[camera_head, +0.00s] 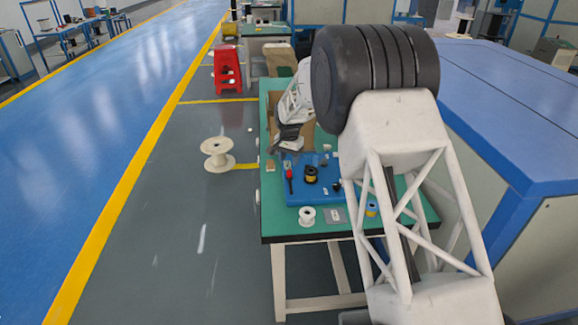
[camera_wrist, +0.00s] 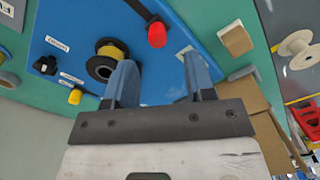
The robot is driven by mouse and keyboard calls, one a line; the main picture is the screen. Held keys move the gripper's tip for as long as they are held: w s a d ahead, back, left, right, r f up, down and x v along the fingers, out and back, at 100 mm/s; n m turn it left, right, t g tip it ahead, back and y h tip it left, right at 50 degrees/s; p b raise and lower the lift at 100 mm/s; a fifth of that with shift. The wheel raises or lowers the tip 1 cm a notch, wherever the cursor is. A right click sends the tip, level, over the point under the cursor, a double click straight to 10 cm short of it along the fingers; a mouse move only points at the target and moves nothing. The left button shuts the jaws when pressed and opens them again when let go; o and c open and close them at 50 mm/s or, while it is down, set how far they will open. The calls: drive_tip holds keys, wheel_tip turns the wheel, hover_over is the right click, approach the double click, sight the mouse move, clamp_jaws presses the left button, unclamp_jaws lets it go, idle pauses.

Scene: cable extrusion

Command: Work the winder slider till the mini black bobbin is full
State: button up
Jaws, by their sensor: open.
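The mini black bobbin (camera_wrist: 104,66) sits on the blue winder board (camera_wrist: 206,30), with yellow cable wound on it; it also shows in the head view (camera_head: 310,174). How full it is cannot be told. A red knob (camera_wrist: 156,35) on a dark rod stands beside the bobbin; it also shows in the head view (camera_head: 289,187). I cannot tell whether this is the winder slider. My gripper (camera_wrist: 157,64) is open, its two blue fingers apart with nothing between them. In the wrist view its left finger overlaps the bobbin's edge; contact cannot be told.
A black knob (camera_wrist: 45,65) and a yellow knob (camera_wrist: 75,96) are on the board near small labels. A larger spool (camera_head: 218,154) stands left of the table.

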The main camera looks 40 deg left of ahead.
sight(289, 171)
drive_tip(key=shift+r, duration=0.9)
drive_tip(key=m, duration=0.4)
drive_tip(key=shift+m, duration=0.4)
drive_tip(key=m, duration=0.4)
drive_tip(key=shift+s+d, duration=0.1)
drive_tip(key=shift+f, duration=0.15)
drive_tip(key=shift+f, duration=3.8)
